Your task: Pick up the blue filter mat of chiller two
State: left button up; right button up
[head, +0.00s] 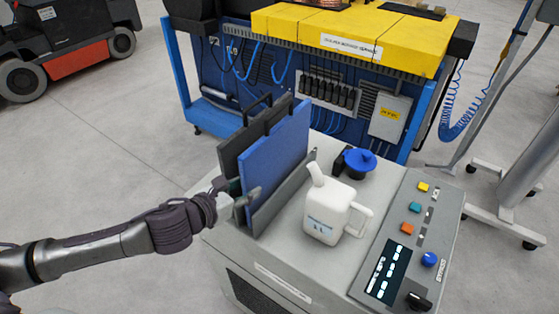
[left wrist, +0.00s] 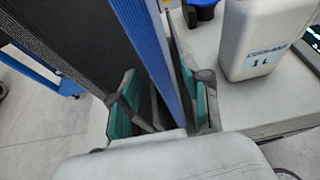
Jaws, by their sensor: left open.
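The blue filter mat (head: 278,160) stands upright in a grey holder on top of the chiller cabinet (head: 262,262), beside dark panels with handles (head: 245,135). In the left wrist view the mat's blue edge (left wrist: 150,55) runs down between my fingers. My left gripper (head: 240,197) is at the near edge of the mat, open, with its green-padded fingers (left wrist: 160,105) on either side of the mat's edge. Whether the pads touch it I cannot tell. My right gripper is not in view.
A white 1 L jug (head: 335,210) stands right of the mat, with a blue cap (head: 360,163) behind it. A control panel (head: 405,240) with buttons is at the right. A blue-framed machine with yellow covers (head: 350,40) stands behind.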

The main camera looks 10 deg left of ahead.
aim_at(257, 182)
pick_arm(q)
jog(key=shift+w+d, duration=0.2)
jog(key=shift+w, duration=0.15)
jog(key=p+x, duration=0.2)
jog(key=x, duration=0.1)
jog(key=shift+w+d, duration=0.2)
jog(key=shift+w+d+f, duration=0.15)
jog(key=shift+w+f, duration=0.15)
jog(key=shift+w, duration=0.1)
grip_shut()
